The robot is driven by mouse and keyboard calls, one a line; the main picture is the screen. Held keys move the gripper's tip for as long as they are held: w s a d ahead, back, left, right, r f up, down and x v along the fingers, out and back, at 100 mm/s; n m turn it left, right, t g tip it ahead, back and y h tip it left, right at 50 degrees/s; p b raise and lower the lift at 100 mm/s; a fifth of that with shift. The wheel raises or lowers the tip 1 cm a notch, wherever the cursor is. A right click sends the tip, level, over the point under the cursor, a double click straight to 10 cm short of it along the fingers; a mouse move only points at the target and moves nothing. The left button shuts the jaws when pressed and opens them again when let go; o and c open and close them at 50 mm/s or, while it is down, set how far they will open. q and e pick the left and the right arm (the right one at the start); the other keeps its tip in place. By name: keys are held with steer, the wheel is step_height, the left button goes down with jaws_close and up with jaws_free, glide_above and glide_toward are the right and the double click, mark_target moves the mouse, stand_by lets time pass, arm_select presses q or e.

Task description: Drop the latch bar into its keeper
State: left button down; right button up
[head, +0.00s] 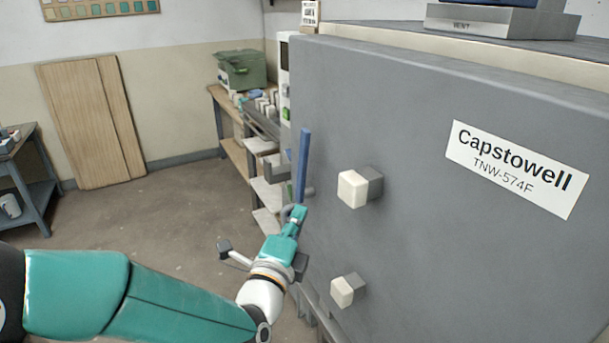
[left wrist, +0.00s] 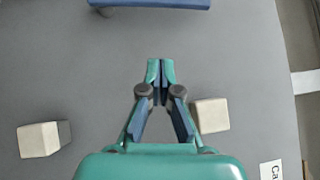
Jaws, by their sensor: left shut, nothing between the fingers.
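The latch bar (head: 303,165) is a long blue bar standing nearly upright at the left edge of the big grey door (head: 420,130). Part of it also shows at the top of the left wrist view (left wrist: 165,3). My left gripper (head: 297,213) is shut and empty, just below the bar's lower end in the head view. In the left wrist view its fingertips (left wrist: 161,70) are together, with a gap to the bar. My right gripper is not in view.
Two cream-tipped blocks, an upper (head: 354,188) and a lower (head: 343,291), stick out from the door near my left gripper. A bench with a green box (head: 242,69) stands behind. The floor (head: 130,225) at left is clear.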

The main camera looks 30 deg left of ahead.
arm_select(q)
steer(key=p, duration=0.3)
glide_toward(305, 172)
steer(key=w+d+r, duration=0.2)
steer(key=w+d, duration=0.1)
steer(key=w, duration=0.2)
steer(key=shift+w+a+r+p, duration=0.15)
steer(key=shift+w+a+p, duration=0.1)
steer(key=shift+a, duration=0.3)
steer(key=shift+w+a+r+p, duration=0.2)
steer(key=shift+a+p, duration=0.1)
steer(key=shift+a, duration=0.3)
steer(key=shift+w+a+r+p, duration=0.1)
steer(key=shift+w+a+p, duration=0.15)
steer(key=shift+a, duration=0.3)
steer(key=shift+w+r, duration=0.1)
steer(key=shift+w, duration=0.05)
